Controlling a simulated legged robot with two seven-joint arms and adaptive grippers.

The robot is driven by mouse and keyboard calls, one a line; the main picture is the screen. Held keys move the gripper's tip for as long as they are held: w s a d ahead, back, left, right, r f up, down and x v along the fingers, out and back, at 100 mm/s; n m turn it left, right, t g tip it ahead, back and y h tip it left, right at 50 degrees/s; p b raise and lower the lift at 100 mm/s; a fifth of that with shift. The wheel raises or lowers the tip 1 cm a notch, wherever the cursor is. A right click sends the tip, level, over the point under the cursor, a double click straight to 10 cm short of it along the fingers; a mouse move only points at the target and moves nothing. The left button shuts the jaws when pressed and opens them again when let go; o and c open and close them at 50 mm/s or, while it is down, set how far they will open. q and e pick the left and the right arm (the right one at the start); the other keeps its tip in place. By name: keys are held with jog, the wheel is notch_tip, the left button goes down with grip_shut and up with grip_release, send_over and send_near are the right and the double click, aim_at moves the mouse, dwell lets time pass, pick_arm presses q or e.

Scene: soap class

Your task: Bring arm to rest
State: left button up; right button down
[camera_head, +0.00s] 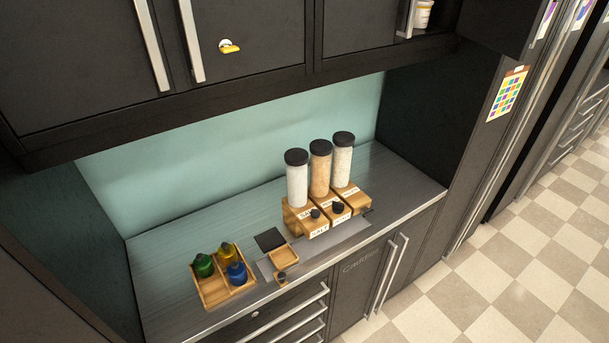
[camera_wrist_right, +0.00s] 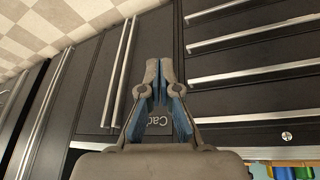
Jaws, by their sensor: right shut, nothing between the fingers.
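My right gripper (camera_wrist_right: 159,75) shows in the right wrist view with its two grey, blue-padded fingers together at the tips. It is shut and holds nothing. It is in front of the dark cabinet doors and drawers below the counter (camera_head: 160,262). Neither of my arms shows in the head view, and my left gripper is in neither view.
On the counter stand a wooden tray (camera_head: 212,299) with green, yellow and blue bottles, a small empty wooden box (camera_head: 283,256), and a wooden stand (camera_head: 298,218) with three tall jars. Cabinet handles (camera_head: 384,274) stick out below. Checkered floor lies open at right.

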jog(key=s+f+g, duration=0.1)
jog(key=s+f, duration=0.2)
jog(key=f, duration=1)
jog(key=s+f+g, duration=0.1)
jog(key=s+f, duration=0.1)
jog(key=f, duration=1.2)
jog(key=s+d+f+g, duration=0.1)
jog(key=s+d+f, duration=0.1)
jog(key=s+f, duration=1.4)
jog(key=shift+s+d+g, duration=0.3)
jog(key=shift+s+d, duration=0.1)
jog(key=shift+s, duration=0.5)
